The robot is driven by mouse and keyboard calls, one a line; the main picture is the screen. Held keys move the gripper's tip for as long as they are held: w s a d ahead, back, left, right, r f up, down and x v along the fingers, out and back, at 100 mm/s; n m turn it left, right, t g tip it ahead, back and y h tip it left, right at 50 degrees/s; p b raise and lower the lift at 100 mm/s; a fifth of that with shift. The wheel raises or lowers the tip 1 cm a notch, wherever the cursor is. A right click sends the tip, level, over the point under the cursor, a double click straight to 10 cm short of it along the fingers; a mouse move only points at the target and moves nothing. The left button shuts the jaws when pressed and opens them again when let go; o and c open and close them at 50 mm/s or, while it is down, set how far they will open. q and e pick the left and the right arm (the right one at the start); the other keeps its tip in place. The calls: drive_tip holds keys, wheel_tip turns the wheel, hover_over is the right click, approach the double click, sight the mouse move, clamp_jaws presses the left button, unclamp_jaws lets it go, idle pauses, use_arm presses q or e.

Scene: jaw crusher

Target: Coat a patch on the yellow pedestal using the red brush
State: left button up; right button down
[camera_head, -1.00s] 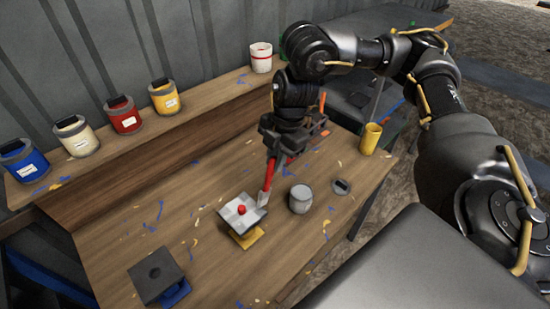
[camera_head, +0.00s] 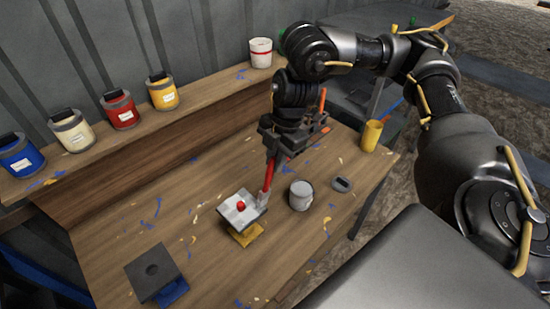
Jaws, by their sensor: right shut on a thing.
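The yellow pedestal (camera_head: 247,236) stands on the workbench, with a grey-and-white checkered plate (camera_head: 234,217) on top. A small red ball-like spot (camera_head: 241,205) sits near the middle of the plate. My right gripper (camera_head: 275,155) is shut on the red brush (camera_head: 269,175), which points down. The pale brush tip (camera_head: 262,199) is at the plate's right corner; I cannot tell whether it touches. My left gripper is not in view.
A grey can (camera_head: 301,195) stands just right of the brush, with a dark lid-like disc (camera_head: 342,184) beside it. A dark plate on a blue pedestal (camera_head: 174,291) is at front left. A yellow cup (camera_head: 371,136) stands at right. Several paint cans (camera_head: 120,110) line the back shelf.

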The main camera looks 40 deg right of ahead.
drive_tip(key=shift+f, duration=0.5)
drive_tip(key=shift+a+r, duration=0.1)
drive_tip(key=shift+s+a, duration=0.15)
drive_tip(key=shift+a, duration=0.45)
drive_tip(key=shift+a+p, duration=0.5)
drive_tip(key=shift+a, duration=0.45)
drive_tip(key=shift+s, duration=0.1)
